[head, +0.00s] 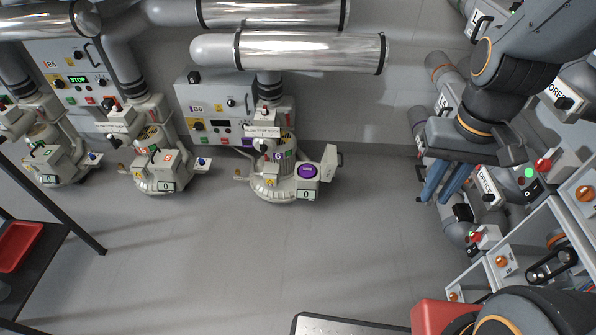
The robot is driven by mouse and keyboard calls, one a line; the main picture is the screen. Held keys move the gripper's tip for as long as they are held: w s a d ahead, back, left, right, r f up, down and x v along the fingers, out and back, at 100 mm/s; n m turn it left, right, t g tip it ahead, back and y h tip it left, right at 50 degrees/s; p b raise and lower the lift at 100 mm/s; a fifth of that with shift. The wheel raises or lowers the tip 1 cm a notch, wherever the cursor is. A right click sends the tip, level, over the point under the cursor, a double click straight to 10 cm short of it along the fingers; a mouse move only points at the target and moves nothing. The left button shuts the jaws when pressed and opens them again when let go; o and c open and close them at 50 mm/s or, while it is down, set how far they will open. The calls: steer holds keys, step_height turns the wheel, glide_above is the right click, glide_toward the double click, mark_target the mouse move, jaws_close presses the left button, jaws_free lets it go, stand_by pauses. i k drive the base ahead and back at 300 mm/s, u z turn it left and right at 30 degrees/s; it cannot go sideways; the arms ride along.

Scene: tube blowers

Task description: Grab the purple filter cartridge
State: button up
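The purple filter cartridge (307,171) is a small round purple piece. It sits in the front of the rightmost floor-standing blower (272,188), above a small plate marked 0. A pale door or flap (330,163) stands open to its right. My gripper (440,198) has blue fingers pointing down and to the left. It hangs well to the right of the cartridge, clear of it. The fingers lie close together in this view, so their opening is unclear. I see nothing held between them.
Two similar blowers (160,172) (55,165) stand to the left. Large silver pipes (310,53) run above. A grey control box (215,110) is behind the cartridge's blower. Consoles with knobs (555,200) are at right. The grey floor (250,255) in front is clear.

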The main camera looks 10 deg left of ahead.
mark_target(307, 171)
steer(key=u, duration=0.35)
steer(key=i, duration=0.5)
steer(key=z, duration=0.45)
steer(key=k, duration=1.5)
steer(key=u, duration=0.8)
steer(key=i, duration=1.65)
steer(key=u, duration=0.05)
